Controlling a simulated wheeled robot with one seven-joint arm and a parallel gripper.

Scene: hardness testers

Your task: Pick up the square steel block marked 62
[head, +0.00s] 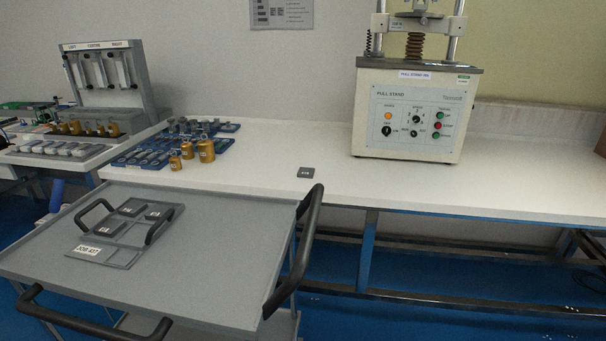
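A small dark grey square block (306,172) lies flat on the white bench, near its front edge, with a pale marking too small to read. Three more dark square blocks sit in a grey tray on the cart: one at the back left (133,206), one at the right (158,213) and one at the front left (109,228). Their pale markings are also too small to read, so I cannot tell which block is marked 62. My gripper is not in view.
The grey tray (128,257) has two handles and a JOB 437 label. It rests on a grey cart (215,270) with black handles. Brass weights (206,151) and blue trays stand at the bench's left. A pull stand (410,115) stands behind. The bench's right front is clear.

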